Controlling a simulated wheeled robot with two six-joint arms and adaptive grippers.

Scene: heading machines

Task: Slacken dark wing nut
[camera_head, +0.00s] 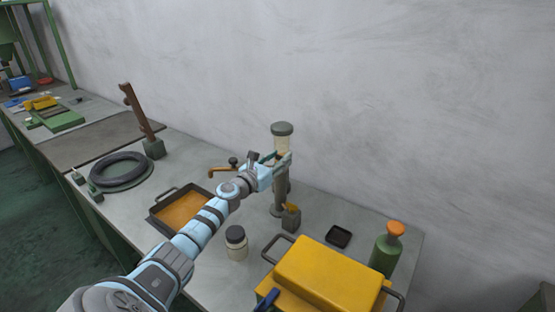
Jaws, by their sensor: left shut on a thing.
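A dark-capped glass cylinder (282,143) stands upright on a grey stand (278,209) near the wall. My left arm reaches across the bench, and my left gripper (281,161) is at this stand, just below the cap. Its fingers are closed around a small part there, which I take to be the dark wing nut; the fingers hide it almost wholly. A brass-coloured arm with a dark knob (233,161) shows left of the gripper. My right gripper is not in view.
A yellow box (328,273) with dark handles and a green bottle with an orange cap (387,250) stand at the front right. A dark-lidded jar (236,243), orange-bottomed tray (159,226), small black dish (338,237) and black ring (121,168) lie around my arm.

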